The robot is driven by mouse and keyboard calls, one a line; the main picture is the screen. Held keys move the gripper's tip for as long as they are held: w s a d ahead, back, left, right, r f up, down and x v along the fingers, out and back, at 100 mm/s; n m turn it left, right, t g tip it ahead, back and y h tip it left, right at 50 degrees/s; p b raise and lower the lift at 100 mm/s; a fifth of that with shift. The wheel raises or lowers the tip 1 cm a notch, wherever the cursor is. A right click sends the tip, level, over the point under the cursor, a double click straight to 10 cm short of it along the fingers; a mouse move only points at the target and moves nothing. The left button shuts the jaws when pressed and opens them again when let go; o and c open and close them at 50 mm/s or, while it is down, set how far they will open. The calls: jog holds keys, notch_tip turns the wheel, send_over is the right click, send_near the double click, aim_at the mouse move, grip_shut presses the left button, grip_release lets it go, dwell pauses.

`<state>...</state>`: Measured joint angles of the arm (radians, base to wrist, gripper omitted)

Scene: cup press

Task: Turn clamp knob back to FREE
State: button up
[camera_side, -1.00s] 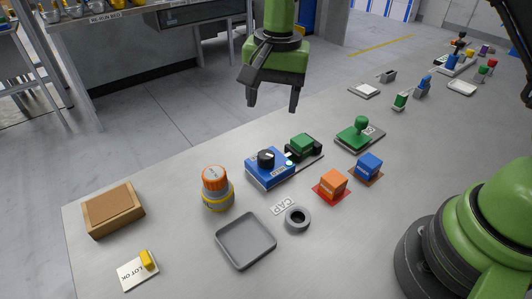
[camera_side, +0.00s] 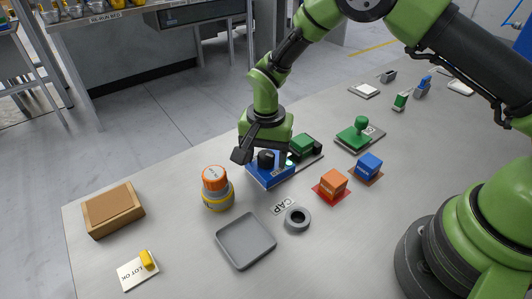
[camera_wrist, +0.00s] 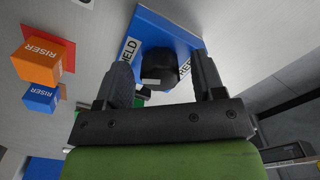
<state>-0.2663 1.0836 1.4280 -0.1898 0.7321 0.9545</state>
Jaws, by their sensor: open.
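The clamp knob (camera_side: 266,158) is black and sits on top of a blue box (camera_side: 262,177). In the wrist view the knob (camera_wrist: 158,70) lies between my two fingers, with a pale mark on its near side. A HELD label (camera_wrist: 131,49) is left of the knob and a partly covered label, likely FREE (camera_wrist: 185,68), is right of it. My gripper (camera_side: 265,155) is open and points down around the knob, with a gap visible beside the fingers. A green block (camera_side: 303,143) sits in a black fixture beside the box.
An orange-capped cylinder (camera_side: 216,188) stands left of the blue box. An orange riser (camera_side: 333,182) and a blue riser (camera_side: 369,167) stand to the right. A grey tray (camera_side: 246,241) and a grey ring (camera_side: 297,219) lie in front. A green-handled stamp (camera_side: 360,132) is behind right.

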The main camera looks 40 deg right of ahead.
jog(key=c, duration=0.9)
jog(key=shift+c, duration=0.2)
